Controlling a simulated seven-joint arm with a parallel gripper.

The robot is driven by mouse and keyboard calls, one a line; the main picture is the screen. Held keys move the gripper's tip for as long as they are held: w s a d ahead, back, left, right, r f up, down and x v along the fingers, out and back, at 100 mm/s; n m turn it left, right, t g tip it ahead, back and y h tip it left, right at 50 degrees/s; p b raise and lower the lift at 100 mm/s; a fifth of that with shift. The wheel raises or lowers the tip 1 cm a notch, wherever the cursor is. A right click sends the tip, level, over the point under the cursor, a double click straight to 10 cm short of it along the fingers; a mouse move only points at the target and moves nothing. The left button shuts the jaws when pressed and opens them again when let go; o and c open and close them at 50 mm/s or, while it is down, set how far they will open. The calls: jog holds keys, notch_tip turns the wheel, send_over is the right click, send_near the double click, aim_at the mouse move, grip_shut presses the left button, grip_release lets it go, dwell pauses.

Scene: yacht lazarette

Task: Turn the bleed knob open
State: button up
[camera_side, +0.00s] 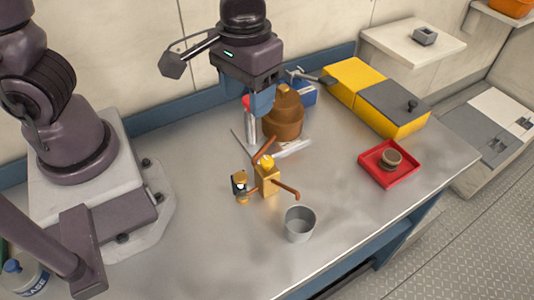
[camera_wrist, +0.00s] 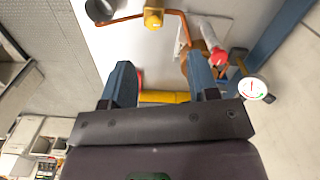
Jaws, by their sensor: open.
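A brass valve block (camera_side: 267,182) stands on the metal bench with a small yellow knob (camera_side: 266,161) on top. Copper pipes (camera_side: 287,190) run from the block, one bending toward a grey cup. The knob also shows at the top of the wrist view (camera_wrist: 153,18), beyond my fingertips. My gripper (camera_side: 262,108) is above the bench, behind and above the knob in the side view, apart from it. In the wrist view its two blue fingers (camera_wrist: 163,80) are spread with nothing held between them. The knob's exact turn position is too small to tell.
A brown stepped dome (camera_side: 284,115) and a red-topped grey cylinder (camera_side: 250,128) stand close to my gripper. The grey cup (camera_side: 299,224) is in front of the valve. A red tray (camera_side: 389,163) and yellow box (camera_side: 354,78) are at right.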

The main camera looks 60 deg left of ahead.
aim_at(267, 160)
jog(key=w+f+n, duration=0.1)
jog(key=f+n, duration=0.1)
jog(key=f, duration=0.3)
jog(key=d+f+n, duration=0.1)
jog(key=f+n, duration=0.1)
jog(key=f, duration=0.3)
jog(key=w+f+n, duration=0.1)
jog(key=f+n, duration=0.1)
jog(key=f, duration=0.3)
jog(key=shift+w+d, duration=0.15)
jog(key=shift+w, duration=0.2)
jog(key=shift+r, duration=0.1)
jog(key=c, duration=0.9)
